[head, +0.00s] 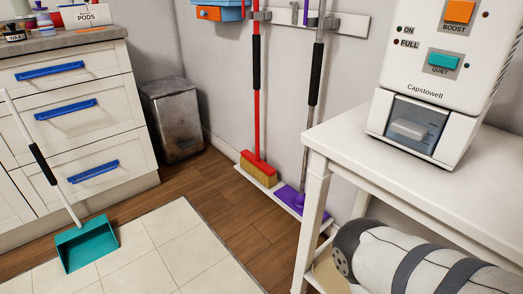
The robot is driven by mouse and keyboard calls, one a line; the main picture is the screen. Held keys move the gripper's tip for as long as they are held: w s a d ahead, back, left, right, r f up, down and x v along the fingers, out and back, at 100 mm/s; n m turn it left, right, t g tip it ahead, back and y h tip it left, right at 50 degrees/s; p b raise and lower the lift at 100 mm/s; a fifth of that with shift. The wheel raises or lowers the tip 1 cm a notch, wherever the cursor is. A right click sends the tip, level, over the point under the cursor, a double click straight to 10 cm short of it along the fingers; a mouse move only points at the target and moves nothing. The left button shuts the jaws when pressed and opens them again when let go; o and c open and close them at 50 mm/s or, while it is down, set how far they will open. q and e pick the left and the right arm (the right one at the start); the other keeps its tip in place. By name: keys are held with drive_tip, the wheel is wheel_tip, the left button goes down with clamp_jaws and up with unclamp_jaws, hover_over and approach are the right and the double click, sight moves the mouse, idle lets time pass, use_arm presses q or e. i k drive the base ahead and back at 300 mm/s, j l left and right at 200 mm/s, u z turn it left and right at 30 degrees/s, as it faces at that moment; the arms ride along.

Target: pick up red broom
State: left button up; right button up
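The red broom (257,104) hangs upright against the wall in the head view, held near its top by a clip on a white wall rail (345,24). It has a red handle with a black grip, a red head and tan bristles (258,171) low down, at or just above a narrow white ledge (266,186). Its top end is cut off by the frame. Neither of my grippers shows in the head view.
A purple-headed mop or broom (304,200) with a grey handle hangs just right. A white table (352,149) with a white machine (436,80) stands at right, a striped roll below. A teal dustpan (87,245) stands at left. The tiled floor in front is clear.

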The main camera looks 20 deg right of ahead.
sight(266, 175)
drive_tip(key=i+j+z, duration=0.35)
drive_tip(key=i+j, duration=0.2)
drive_tip(key=i+j+z, duration=0.15)
drive_tip(key=i+j, duration=0.2)
drive_tip(key=i+j+z, duration=0.15)
drive_tip(key=i+j, duration=0.15)
drive_tip(key=i+j+z, duration=0.2)
drive_tip(key=j, duration=0.3)
drive_tip(key=i+j+z, duration=0.15)
drive_tip(key=i+j, duration=0.15)
drive_tip(key=i+j+z, duration=0.15)
drive_tip(key=j, duration=0.4)
